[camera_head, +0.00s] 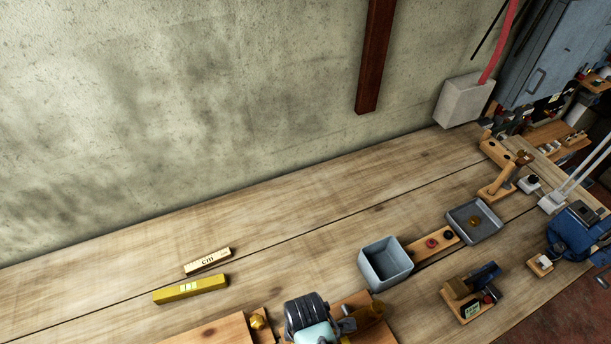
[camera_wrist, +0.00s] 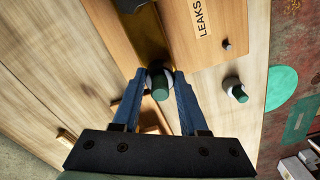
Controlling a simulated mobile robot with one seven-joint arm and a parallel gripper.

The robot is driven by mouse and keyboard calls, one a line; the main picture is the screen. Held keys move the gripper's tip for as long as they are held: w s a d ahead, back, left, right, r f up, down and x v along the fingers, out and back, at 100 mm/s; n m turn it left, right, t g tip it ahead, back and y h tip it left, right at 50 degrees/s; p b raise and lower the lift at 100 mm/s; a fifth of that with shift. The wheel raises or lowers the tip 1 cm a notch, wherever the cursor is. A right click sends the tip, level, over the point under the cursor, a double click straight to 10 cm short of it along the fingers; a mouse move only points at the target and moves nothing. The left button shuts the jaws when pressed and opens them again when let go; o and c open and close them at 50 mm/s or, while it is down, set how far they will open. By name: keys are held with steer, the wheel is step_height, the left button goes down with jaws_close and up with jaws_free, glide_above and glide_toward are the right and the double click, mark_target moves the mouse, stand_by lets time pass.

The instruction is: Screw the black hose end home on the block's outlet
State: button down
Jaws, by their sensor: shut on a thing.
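In the wrist view my gripper (camera_wrist: 160,78) has its two blue fingers closed in on a small round piece (camera_wrist: 160,88) with a pale rim and a dark green end. It lies against or just in front of a brass block (camera_wrist: 150,38) on a wooden board; I cannot tell whether it is joined to the block. The brass block also shows in the head view (camera_head: 368,315), partly hidden by my dark wrist. A black shape at the wrist view's top edge is cut off. I cannot make out a black hose end for certain.
In the head view a grey bin (camera_head: 386,263), a shallow grey tray (camera_head: 474,222) and a wooden stand (camera_head: 466,300) are to the right. The bench's left back is mostly clear beside a yellow bar (camera_head: 190,289).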

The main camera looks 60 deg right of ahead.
steer(key=m, duration=0.3)
stand_by(0.4)
steer(key=shift+m, duration=0.9)
steer(key=shift+w+m, duration=0.15)
steer(key=shift+m, duration=0.65)
steer(key=m, duration=0.3)
steer(key=shift+w+d+r, duration=0.1)
